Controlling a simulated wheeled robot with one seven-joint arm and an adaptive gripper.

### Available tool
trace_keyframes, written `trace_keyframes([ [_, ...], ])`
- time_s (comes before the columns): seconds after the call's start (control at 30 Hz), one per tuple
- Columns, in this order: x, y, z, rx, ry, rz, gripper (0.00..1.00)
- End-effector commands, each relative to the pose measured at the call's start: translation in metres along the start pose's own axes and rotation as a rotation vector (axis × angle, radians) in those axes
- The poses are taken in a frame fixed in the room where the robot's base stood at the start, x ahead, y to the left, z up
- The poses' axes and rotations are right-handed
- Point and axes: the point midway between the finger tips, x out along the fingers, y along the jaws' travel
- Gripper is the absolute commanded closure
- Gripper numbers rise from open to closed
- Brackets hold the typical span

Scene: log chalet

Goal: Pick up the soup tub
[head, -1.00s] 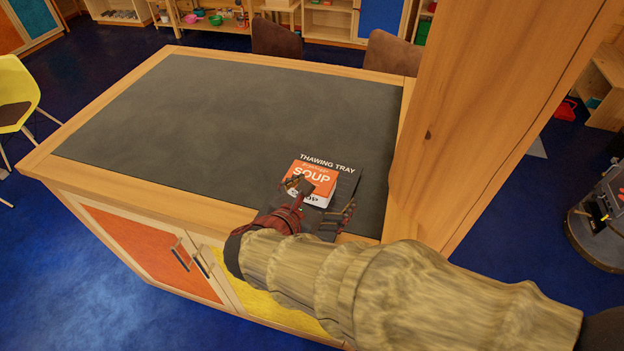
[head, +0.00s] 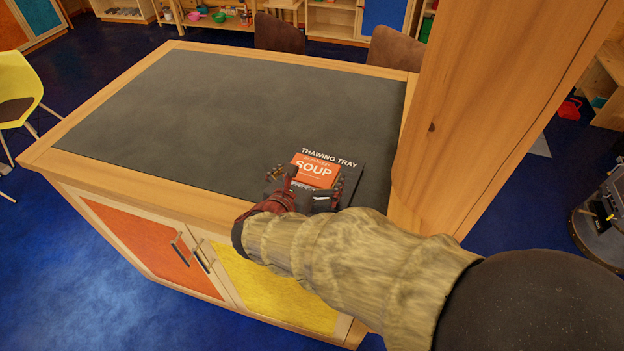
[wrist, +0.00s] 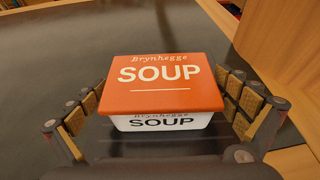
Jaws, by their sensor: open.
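The soup tub (head: 317,169) has an orange lid marked SOUP and a white body. It sits on the dark thawing tray (head: 345,181) near the front right of the counter. It also shows upright in the wrist view (wrist: 163,85), in the middle. My gripper (head: 306,186) is open at the near side of the tub. In the wrist view its padded fingers (wrist: 165,112) stand to the left and right of the tub, with a gap on each side. My gripper hides part of the tub's near side and the tray in the head view.
The counter's dark top (head: 210,115) is clear to the left and behind. A wooden post (head: 470,110) rises close to the right of the tray. Brown chairs (head: 394,50) stand at the far side. A yellow chair (head: 15,95) is at the left.

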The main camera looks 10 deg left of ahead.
Motion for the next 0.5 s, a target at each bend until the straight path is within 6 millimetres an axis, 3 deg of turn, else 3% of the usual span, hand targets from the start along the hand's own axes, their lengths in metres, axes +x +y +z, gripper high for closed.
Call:
trace_keyframes([
  [0.2, -0.0001, 0.0002, 0.0006, 0.000, 0.000, 0.000, 0.01],
  [0.5, -0.0003, 0.0001, 0.0006, 0.001, -0.001, 0.000, 0.18],
])
